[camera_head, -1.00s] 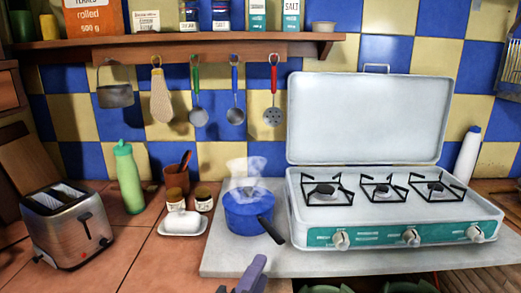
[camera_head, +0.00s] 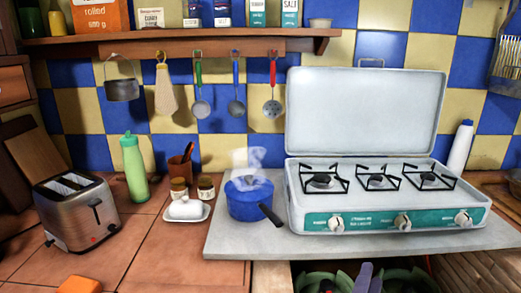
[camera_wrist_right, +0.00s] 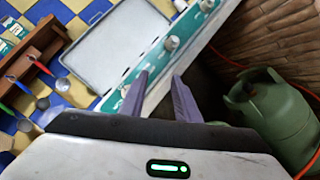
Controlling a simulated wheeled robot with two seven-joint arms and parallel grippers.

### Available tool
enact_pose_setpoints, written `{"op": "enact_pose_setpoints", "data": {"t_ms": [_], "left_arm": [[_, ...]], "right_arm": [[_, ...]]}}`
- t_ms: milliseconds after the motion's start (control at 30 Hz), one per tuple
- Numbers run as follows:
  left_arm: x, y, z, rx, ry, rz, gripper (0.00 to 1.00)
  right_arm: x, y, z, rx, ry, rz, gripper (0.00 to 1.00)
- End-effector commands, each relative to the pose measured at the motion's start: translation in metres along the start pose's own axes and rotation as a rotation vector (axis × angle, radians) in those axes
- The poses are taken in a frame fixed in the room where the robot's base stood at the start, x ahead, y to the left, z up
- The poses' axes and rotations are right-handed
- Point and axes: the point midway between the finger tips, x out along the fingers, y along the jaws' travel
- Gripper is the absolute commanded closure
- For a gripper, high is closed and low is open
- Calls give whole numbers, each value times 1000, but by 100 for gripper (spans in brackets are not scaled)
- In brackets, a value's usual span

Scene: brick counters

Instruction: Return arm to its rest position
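My right gripper (camera_head: 366,276) shows at the bottom edge of the head view, its purple fingers in front of the counter's front edge, below the stove. In the right wrist view its two purple fingers (camera_wrist_right: 160,98) stand apart with nothing between them. It is clear of the blue pot (camera_head: 250,200), which sits lidded and steaming on the pale slab left of the stove. My left gripper is not in view.
The white camping stove (camera_head: 390,213) stands on the slab (camera_head: 235,243) with its lid up. A toaster (camera_head: 75,215), green bottle (camera_head: 133,170) and butter dish (camera_head: 185,211) stand left. A green gas cylinder (camera_wrist_right: 275,115) with an orange hose is below the counter.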

Motion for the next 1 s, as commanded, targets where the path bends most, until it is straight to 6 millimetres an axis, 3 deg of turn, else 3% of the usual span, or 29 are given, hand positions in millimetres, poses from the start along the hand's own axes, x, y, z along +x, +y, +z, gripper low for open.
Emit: {"op": "enact_pose_setpoints", "data": {"t_ms": [100, 200, 367, 567, 700, 800, 1000], "left_arm": [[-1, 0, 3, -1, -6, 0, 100], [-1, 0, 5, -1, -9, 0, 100], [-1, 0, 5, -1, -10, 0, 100], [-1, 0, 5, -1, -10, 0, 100], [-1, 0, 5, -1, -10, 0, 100], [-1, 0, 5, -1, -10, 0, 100], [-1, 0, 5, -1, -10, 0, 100]], "right_arm": [[24, -25, 36, -96, -52, 30, 71], [37, -44, 57, -150, -68, 31, 71], [14, -105, 28, -45, 96, -161, 71], [-37, -188, 0, 149, 289, -443, 71], [-102, -249, -14, 411, 419, -720, 71], [-146, -273, -15, 623, 465, -890, 71], [-198, -288, -3, 974, 466, -1098, 71]]}}
